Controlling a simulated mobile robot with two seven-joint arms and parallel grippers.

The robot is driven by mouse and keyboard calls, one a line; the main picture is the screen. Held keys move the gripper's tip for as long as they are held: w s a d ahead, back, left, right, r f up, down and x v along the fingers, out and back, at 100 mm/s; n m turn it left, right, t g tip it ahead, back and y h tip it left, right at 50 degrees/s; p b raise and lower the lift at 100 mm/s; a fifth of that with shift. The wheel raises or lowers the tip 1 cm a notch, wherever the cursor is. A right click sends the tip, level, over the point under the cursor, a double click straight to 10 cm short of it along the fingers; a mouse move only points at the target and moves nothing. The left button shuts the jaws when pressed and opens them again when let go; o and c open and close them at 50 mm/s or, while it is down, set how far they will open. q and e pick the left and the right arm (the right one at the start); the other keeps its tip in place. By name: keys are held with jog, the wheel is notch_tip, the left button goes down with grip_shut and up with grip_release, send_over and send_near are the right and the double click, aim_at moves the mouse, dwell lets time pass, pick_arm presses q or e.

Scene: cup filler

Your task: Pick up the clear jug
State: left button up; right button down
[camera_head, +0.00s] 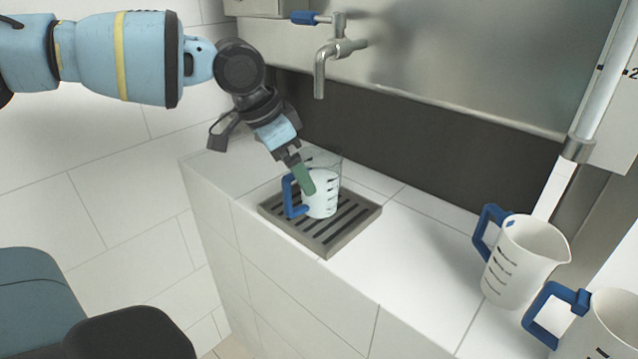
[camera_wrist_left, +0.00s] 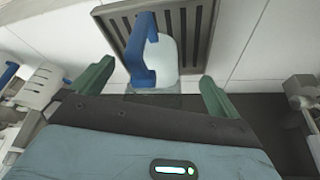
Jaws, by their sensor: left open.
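The clear jug (camera_head: 322,196) stands upright on the slotted drip tray (camera_head: 345,237). Its upper part is see-through, its lower part looks white inside with dark marks, and its blue handle (camera_head: 291,195) faces left. My left gripper (camera_head: 304,178) is at the jug, with a green finger in front of its upper part. In the left wrist view the jug (camera_wrist_left: 166,52) and its blue handle lie ahead between the two spread green fingers (camera_wrist_left: 156,71). The gripper is open, and I cannot tell whether a finger touches the jug. My right gripper is not in view.
A metal tap (camera_head: 320,72) with a blue lever hangs from the wall above and behind the jug. Two white jugs with blue handles, one (camera_head: 517,262) and another (camera_head: 606,330), stand at the right. The white tiled counter (camera_head: 400,255) between is clear.

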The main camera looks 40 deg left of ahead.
aim_at(316, 156)
pick_arm(q)
jog(key=w, duration=0.1)
jog(key=w+d, duration=0.1)
jog(key=w, duration=0.1)
jog(key=w+d, duration=0.1)
jog(key=shift+w+d+f, duration=0.15)
jog(key=shift+w+f, duration=0.2)
jog(key=shift+f, duration=0.2)
jog(key=c, duration=1.4)
jog(key=shift+o, duration=0.2)
jog(key=shift+r, duration=0.15)
